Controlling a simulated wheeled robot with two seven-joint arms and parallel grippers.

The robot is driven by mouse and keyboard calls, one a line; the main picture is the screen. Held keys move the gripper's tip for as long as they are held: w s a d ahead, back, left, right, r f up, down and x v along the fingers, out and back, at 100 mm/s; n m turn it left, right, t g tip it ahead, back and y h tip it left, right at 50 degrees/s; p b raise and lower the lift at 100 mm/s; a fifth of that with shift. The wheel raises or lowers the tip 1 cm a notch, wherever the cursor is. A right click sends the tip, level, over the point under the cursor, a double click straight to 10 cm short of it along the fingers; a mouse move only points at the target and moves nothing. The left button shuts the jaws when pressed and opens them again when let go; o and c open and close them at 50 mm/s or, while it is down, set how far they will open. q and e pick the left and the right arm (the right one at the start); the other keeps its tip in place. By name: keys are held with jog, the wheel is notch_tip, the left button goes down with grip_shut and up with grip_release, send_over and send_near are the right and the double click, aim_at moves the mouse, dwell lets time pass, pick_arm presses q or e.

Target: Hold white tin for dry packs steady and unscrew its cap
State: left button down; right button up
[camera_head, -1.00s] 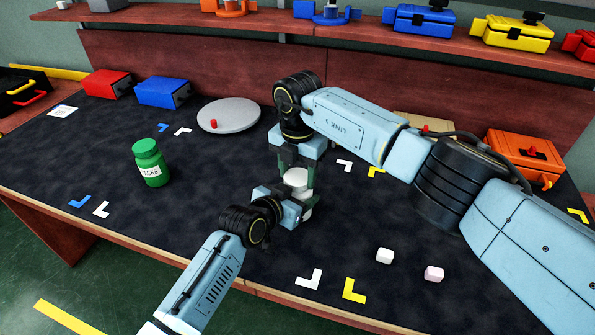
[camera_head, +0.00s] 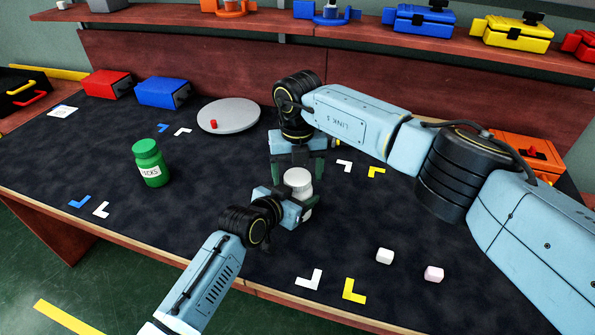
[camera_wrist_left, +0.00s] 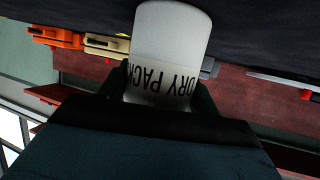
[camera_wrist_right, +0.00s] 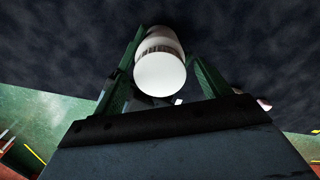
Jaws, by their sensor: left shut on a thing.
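The white tin (camera_head: 299,184) stands upright near the middle of the table. In the left wrist view its "DRY PACK" label (camera_wrist_left: 160,80) appears upside down. My left gripper (camera_head: 298,204) is shut on the tin's body from the front left. The tin's round white top (camera_wrist_right: 160,74) faces the right wrist camera; I cannot tell how the cap sits on it. My right gripper (camera_head: 297,165) is open, just behind and above the tin. In the right wrist view its fingers stand apart on either side of the white top, with gaps.
A green bottle (camera_head: 150,163) and a grey disc (camera_head: 229,116) with a small red knob are to the left. An orange box (camera_head: 527,157) is beyond my right arm.

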pick_arm(q)
jog(key=shift+f, duration=0.1)
pick_arm(e)
notch_tip(320, 180, up, 4)
jog(key=shift+r, duration=0.2)
jog(key=shift+c, duration=0.2)
jog(key=shift+r+m, duration=0.5)
jog(key=shift+r, duration=1.1)
notch_tip(320, 180, down, 8)
jog(key=shift+r, duration=0.2)
jog(key=c, duration=1)
jog(key=o, duration=1.1)
